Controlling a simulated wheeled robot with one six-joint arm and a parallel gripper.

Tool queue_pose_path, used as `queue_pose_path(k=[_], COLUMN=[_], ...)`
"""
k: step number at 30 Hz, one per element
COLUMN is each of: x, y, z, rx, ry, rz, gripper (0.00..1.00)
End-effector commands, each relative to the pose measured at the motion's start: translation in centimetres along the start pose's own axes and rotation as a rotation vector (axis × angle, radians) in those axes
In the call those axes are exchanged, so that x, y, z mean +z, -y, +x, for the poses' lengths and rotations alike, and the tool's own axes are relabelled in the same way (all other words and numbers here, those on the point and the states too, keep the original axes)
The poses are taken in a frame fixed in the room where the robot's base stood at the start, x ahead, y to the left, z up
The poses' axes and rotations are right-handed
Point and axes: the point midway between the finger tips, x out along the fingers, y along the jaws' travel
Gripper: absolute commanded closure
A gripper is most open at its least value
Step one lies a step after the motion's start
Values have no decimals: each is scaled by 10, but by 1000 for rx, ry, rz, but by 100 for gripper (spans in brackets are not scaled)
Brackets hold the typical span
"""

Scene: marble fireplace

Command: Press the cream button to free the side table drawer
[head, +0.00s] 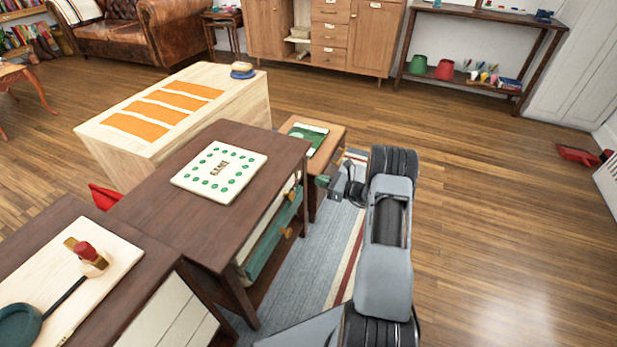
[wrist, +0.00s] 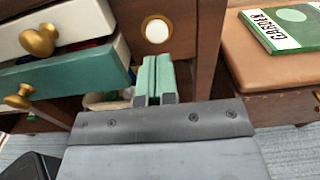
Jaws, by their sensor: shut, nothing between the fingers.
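The cream button (wrist: 157,31) is a round disc in a gold ring on the dark wooden front of the side table (head: 225,147). My gripper (wrist: 155,97) is shut and empty, its green fingertips just below the button in the wrist view. I cannot tell whether they touch the front. In the head view my gripper (head: 322,181) is beside the table's right end, and the button is hidden. Left of the button are a white drawer (wrist: 72,22) and a teal drawer (wrist: 75,78), both with brass knobs. Red and blue contents show above the teal drawer's front.
A small brown table (wrist: 270,75) with a green book (wrist: 287,27) stands close on the right. A game board (head: 219,171) lies on the side table. A pale wooden chest (head: 190,110) stands behind it. A striped rug (head: 300,275) lies below; open wooden floor is to the right.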

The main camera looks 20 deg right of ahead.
Motion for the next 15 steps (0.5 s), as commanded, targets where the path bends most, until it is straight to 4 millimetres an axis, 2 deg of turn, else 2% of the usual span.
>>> queue_pose_path(k=[1, 6, 15], x=[3, 1, 0], y=[1, 1, 0], z=[-12, -41, -67], rx=[-5, -4, 2], ry=[0, 0, 0], rz=[2, 3, 3], gripper=[100, 100, 100])
